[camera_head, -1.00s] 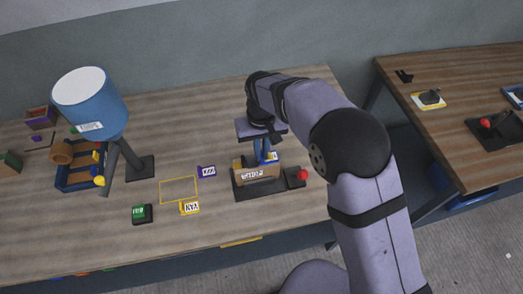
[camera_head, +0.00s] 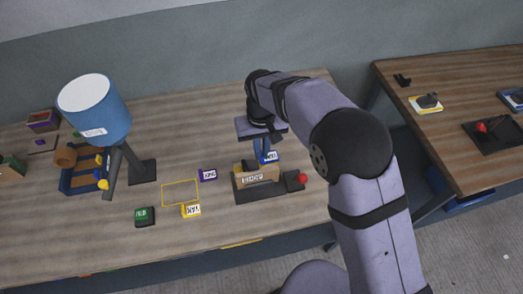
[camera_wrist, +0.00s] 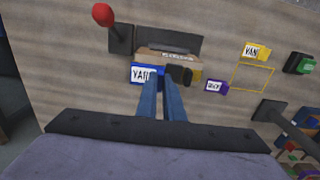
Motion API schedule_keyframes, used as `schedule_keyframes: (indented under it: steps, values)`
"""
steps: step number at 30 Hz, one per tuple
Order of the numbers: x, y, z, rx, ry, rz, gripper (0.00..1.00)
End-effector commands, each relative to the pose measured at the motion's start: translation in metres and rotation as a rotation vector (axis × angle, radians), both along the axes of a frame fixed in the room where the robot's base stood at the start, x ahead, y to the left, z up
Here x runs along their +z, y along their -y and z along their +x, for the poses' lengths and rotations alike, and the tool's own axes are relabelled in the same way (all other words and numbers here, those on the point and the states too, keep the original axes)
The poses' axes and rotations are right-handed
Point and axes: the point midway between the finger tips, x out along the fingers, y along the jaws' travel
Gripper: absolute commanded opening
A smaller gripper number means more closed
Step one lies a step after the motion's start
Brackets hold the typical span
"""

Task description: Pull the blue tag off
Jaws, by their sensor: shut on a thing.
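The blue tag (camera_head: 270,157), with a white lettered label, is at the upper right of a wooden block (camera_head: 262,176) on a dark base (camera_head: 270,193). In the wrist view the blue tag (camera_wrist: 138,74) shows at the left front of the block (camera_wrist: 165,55). My gripper (camera_head: 263,158) points down over the block with its blue fingers close together. In the wrist view its fingertips (camera_wrist: 164,75) are shut on the blue tag and cover part of it. Whether the tag still touches the block cannot be told.
A red-knobbed handle (camera_head: 303,179) stands at the base's right end. A blue-shaded lamp (camera_head: 94,108) and blue tray (camera_head: 80,182) are further left.

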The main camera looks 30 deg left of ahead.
Motion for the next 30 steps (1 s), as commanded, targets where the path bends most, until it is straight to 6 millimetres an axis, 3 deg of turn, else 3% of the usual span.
schedule_keyframes:
  steps: [30]
  values:
    - [0.075, 0.000, 0.000, 0.000, 0.000, 0.000, 0.00]
